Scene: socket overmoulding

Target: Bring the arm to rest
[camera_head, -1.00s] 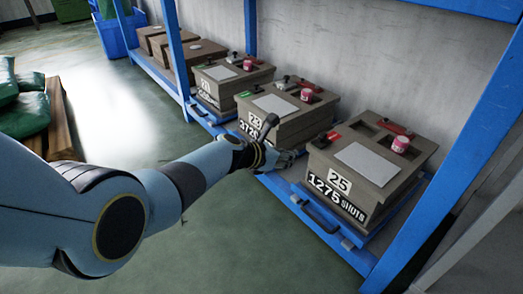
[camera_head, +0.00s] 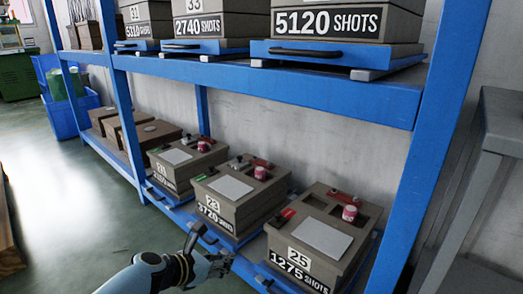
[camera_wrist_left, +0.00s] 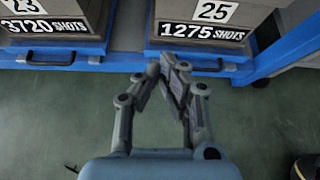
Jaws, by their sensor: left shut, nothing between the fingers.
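My left arm comes in from the bottom of the head view. Its gripper (camera_head: 225,262) is in front of the lower shelf, near the grey-brown mould box marked 25 and 1275 SHOTS (camera_head: 313,235). In the left wrist view the gripper's fingers (camera_wrist_left: 172,72) are shut with nothing between them. Their tips appear in front of the shelf's blue edge, below the 1275 SHOTS label; I cannot tell whether they touch anything. My right gripper is not in view.
Mould box 23, 3720 SHOTS (camera_head: 240,200), and another box (camera_head: 187,160) stand along the lower shelf. The blue upper shelf (camera_head: 300,82) carries more boxes, including 5120 SHOTS (camera_head: 345,22). A blue rack post (camera_head: 428,150) stands at right. Green floor (camera_head: 75,220) is open at left.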

